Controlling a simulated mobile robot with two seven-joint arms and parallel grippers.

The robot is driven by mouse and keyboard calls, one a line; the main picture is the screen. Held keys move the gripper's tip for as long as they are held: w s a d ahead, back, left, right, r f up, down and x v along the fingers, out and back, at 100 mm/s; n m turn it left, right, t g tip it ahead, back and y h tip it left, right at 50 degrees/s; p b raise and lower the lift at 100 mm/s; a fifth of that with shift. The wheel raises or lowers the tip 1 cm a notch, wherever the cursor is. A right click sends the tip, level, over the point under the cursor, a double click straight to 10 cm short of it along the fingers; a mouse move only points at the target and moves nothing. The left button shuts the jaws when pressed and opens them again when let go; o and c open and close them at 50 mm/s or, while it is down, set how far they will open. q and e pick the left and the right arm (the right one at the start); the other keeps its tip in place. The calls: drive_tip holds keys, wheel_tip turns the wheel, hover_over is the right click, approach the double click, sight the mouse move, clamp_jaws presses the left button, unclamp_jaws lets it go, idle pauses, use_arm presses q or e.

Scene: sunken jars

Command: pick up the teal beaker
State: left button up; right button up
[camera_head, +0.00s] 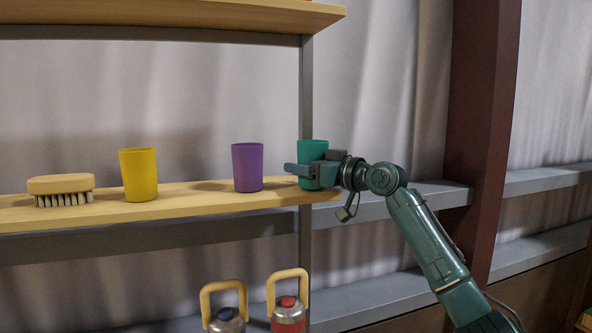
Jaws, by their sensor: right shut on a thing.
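The teal beaker (312,149) is upright at the right end of the wooden shelf (210,203), in front of the grey shelf post. My right gripper (305,171) comes in from the right and is shut on the beaker around its middle. The fingers cover part of the beaker's front. I cannot tell whether its base touches the shelf. My left gripper is not in view.
A purple beaker (247,167) stands just left of the teal one. A yellow beaker (139,175) and a brush (62,189) are farther left. An upper shelf (170,14) is above. Two handled jars (227,319) (288,313) stand below. A dark red post (481,140) is at right.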

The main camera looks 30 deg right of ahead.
use_arm(q)
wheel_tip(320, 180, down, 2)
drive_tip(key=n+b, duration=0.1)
drive_tip(key=b, duration=0.3)
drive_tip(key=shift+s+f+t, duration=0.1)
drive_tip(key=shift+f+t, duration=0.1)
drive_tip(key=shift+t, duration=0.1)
use_arm(e)
drive_tip(key=v, duration=1.3)
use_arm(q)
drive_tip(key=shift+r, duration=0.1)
use_arm(e)
drive_tip(key=shift+s+r, duration=0.1)
drive_tip(key=shift+s, duration=0.05)
drive_tip(key=o, duration=0.5)
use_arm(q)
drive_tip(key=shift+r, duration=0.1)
use_arm(e)
drive_tip(key=c, duration=0.6)
